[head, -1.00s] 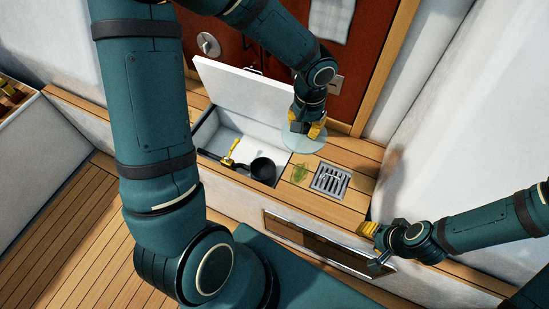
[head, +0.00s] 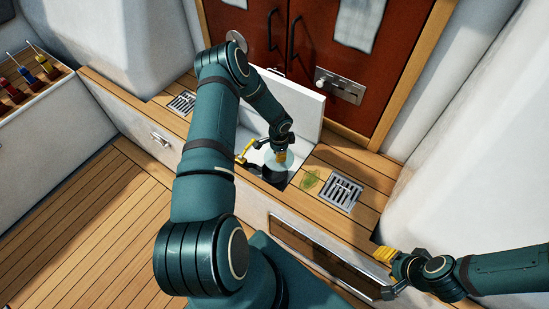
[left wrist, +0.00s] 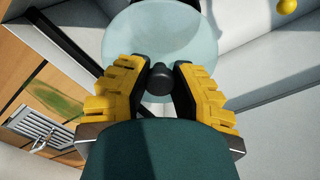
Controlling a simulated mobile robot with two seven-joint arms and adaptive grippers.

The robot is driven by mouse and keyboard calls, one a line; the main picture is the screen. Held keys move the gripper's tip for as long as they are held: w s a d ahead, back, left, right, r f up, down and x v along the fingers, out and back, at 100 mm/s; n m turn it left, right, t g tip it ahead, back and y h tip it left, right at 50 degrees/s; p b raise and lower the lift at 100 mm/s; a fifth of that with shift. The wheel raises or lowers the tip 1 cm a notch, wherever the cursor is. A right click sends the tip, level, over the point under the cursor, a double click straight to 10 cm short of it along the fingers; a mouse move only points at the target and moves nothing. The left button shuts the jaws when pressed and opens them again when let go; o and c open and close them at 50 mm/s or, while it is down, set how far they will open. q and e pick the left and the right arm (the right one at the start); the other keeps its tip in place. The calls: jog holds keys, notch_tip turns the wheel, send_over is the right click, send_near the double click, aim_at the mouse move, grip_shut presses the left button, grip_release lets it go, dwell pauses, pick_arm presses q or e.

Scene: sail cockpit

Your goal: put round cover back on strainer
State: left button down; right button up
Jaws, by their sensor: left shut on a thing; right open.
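The round cover is a pale, see-through disc with a dark knob; it shows in the left wrist view (left wrist: 122,45) and in the head view (head: 270,160). My left gripper (left wrist: 160,72) is shut on its knob and holds it over the open locker; it also shows in the head view (head: 281,156). The dark round strainer (head: 271,175) seems to be in the locker below the cover, partly hidden by it. I cannot tell whether they touch. My right gripper (head: 382,272) is open and empty at the lower right, by the bench front.
The locker's white lid (head: 298,104) stands raised behind my left gripper. A yellow item (head: 245,152) lies in the locker. A metal grate (head: 341,192) and a green stain (head: 310,180) are on the wooden bench to the right.

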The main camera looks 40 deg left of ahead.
aim_at(274, 157)
pick_arm(q)
jog(key=f, duration=0.1)
jog(key=s+a+f, duration=0.1)
jog(key=f, duration=0.1)
jog(key=shift+a+m, duration=0.15)
jog(key=shift+m, duration=0.15)
jog(key=shift+f+b, duration=1.65)
jog(key=shift+f, duration=1.4)
jog(key=shift+f, duration=0.2)
jog(key=shift+c, duration=1.1)
grip_release()
jog(key=shift+r, duration=0.15)
